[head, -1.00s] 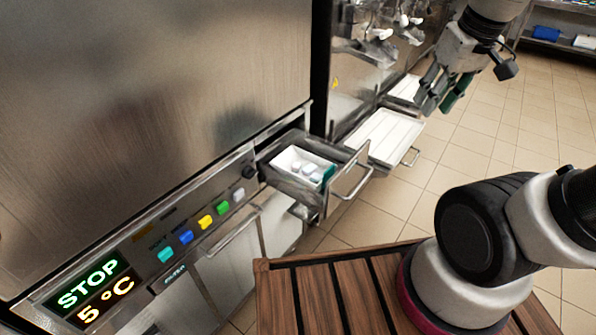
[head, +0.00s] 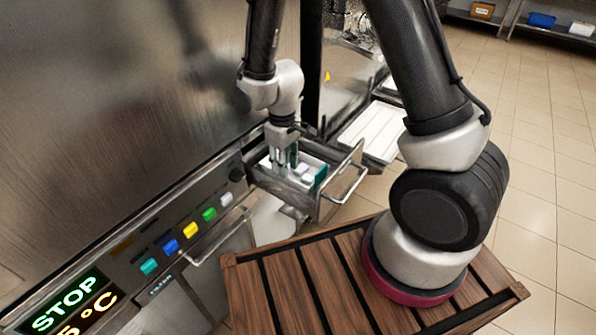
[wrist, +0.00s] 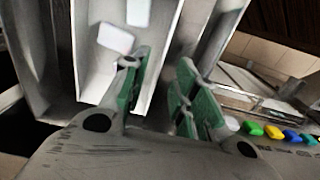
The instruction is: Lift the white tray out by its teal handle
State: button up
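The white tray (head: 266,163) sits in the open drawer and holds small pale blocks (head: 307,170). Its teal handle (head: 321,175) shows at the tray's right end, near the drawer front. My gripper (head: 285,158) points down at the tray's left part, apart from the handle. In the wrist view, my gripper (wrist: 160,78) is open, its green-padded fingers apart. One finger is over the tray's (wrist: 95,70) inside and the other looks beyond its side wall. I cannot tell whether they touch it. The handle is not clearly visible there.
The drawer (head: 290,192) has a metal bar handle (head: 350,184) at its front. A control panel with coloured buttons (head: 170,246) is at the left. Another open drawer (head: 375,130) is behind, at the right. A wooden slatted surface (head: 300,285) lies in front.

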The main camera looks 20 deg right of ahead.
notch_tip(320, 180, down, 5)
jog(key=shift+f, duration=0.2)
grip_shut()
